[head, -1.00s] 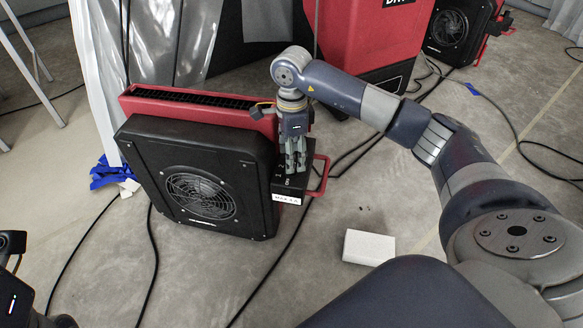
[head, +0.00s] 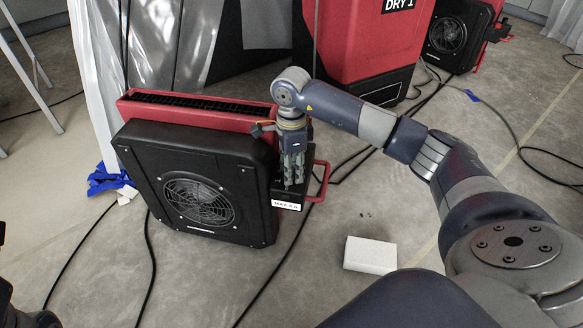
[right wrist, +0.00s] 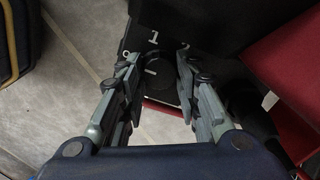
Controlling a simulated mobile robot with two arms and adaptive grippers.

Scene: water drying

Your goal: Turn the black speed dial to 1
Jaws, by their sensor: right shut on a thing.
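The black speed dial (right wrist: 158,72) shows in the right wrist view on a dark panel, with white marks 0, 1 and 2 around its far side. A short pale line shows on the dial; I cannot tell surely which mark it points to. My right gripper (right wrist: 156,76) has its fingers on either side of the dial and is shut on it. In the head view my right gripper (head: 293,184) points down at the small black control box (head: 286,205) on the right side of the red and black fan unit (head: 190,190). It hides the dial there. My left gripper is not in view.
A white block (head: 370,255) lies on the floor to the right. A red machine labelled DRY 1 (head: 370,40) and another fan unit (head: 450,32) stand behind. A red handle (head: 321,181) sticks out beside the control box. Dark cables cross the floor.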

